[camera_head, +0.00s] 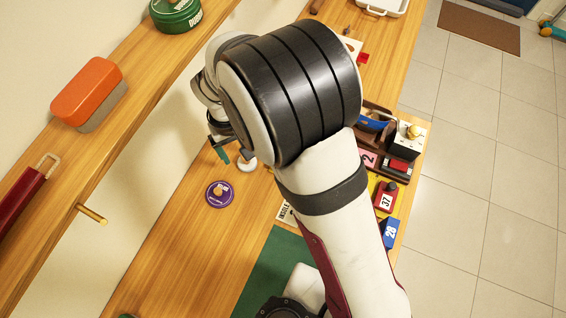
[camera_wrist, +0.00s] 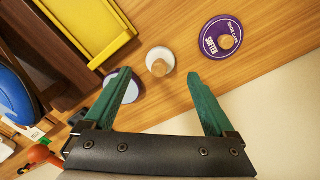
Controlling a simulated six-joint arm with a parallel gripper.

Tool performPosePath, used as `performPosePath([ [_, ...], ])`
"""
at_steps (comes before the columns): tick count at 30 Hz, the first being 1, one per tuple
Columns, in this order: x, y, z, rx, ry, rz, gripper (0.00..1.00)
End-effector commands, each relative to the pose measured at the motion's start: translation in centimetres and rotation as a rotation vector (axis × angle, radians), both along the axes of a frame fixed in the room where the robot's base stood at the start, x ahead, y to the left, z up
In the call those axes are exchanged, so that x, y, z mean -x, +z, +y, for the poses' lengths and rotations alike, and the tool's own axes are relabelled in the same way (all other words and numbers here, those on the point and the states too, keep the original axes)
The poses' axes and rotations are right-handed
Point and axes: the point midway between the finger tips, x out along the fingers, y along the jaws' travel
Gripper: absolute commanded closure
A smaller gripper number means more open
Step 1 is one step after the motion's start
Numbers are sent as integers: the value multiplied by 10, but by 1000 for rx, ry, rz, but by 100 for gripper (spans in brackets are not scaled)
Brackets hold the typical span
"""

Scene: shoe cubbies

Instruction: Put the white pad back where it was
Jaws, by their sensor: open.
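The white pad (camera_wrist: 152,54), round with a wooden knob on top, lies on the wooden bench in the wrist view. It also shows in the head view (camera_head: 247,165), partly hidden by my arm. My gripper (camera_wrist: 160,82) is open and empty, its two green fingers spread apart. The pad is beyond the fingertips, between their lines, and not held. In the head view my gripper (camera_head: 221,152) is mostly hidden by the arm, close to the pad's left.
A purple disc (camera_wrist: 209,42) with a wooden knob lies right of the pad. A pale, purple-edged disc (camera_wrist: 133,91) is partly behind the left finger. A yellow tray (camera_wrist: 119,37) and brown caddy stand left. In the head view a shelf (camera_head: 125,125) runs along the wall.

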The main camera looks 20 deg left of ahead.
Motion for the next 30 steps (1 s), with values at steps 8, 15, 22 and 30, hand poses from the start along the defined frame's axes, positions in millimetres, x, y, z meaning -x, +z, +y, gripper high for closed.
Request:
performPosePath([
  [8,-14,118,-180,-55,-640,53,10],
  [15,86,156,-285,-159,-1245,127,10],
  [22,107,154,-290,-181,-1345,144,10],
  [30,106,154,-290,-182,-1341,142,10],
])
